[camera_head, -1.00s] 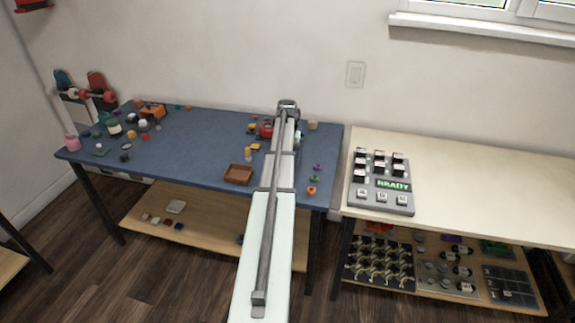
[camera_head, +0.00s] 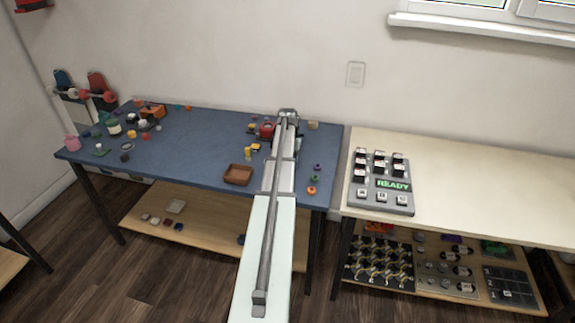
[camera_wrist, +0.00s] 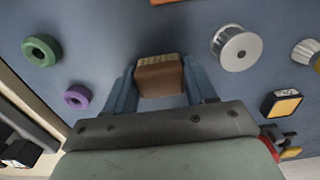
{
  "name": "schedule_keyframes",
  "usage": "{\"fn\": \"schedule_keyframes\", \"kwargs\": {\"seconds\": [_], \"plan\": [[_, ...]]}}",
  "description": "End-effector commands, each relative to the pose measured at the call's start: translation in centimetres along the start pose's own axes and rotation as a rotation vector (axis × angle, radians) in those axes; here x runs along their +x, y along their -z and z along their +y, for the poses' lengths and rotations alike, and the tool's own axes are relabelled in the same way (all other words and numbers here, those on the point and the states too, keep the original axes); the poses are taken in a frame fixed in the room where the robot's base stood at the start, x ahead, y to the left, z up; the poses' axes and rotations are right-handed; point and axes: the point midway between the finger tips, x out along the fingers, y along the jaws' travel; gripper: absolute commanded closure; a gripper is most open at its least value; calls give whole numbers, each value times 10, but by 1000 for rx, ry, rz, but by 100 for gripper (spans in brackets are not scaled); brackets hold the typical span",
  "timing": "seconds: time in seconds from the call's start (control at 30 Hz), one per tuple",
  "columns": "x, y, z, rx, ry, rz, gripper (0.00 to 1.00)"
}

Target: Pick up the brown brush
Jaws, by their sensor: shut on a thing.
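The brown brush (camera_wrist: 160,81) is in the wrist view, a brown block with a pale bristle strip along its far edge. It sits between the two blue-grey fingers of my gripper (camera_wrist: 160,68), which is shut on it. Blue table surface shows around it; I cannot tell how far the brush is above the table. In the head view my gripper end (camera_head: 288,116) is over the right part of the blue table, and the arm hides the brush there.
In the wrist view, a green ring (camera_wrist: 41,50) and a purple ring (camera_wrist: 78,96) lie left; a silver wheel (camera_wrist: 236,46) and a black-yellow block (camera_wrist: 282,103) lie right. In the head view, a brown tray (camera_head: 238,174) is near the blue table's (camera_head: 190,150) front edge.

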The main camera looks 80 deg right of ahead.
Motion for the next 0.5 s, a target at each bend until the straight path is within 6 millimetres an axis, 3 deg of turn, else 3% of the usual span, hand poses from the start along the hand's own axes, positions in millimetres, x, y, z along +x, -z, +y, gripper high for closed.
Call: {"fn": "schedule_keyframes", "kwargs": {"seconds": [0.33, 0.5], "plan": [[-2, 0, 0, 0, 0, 0, 75], [-16, 1, 0, 0, 0, 2, 75]]}}
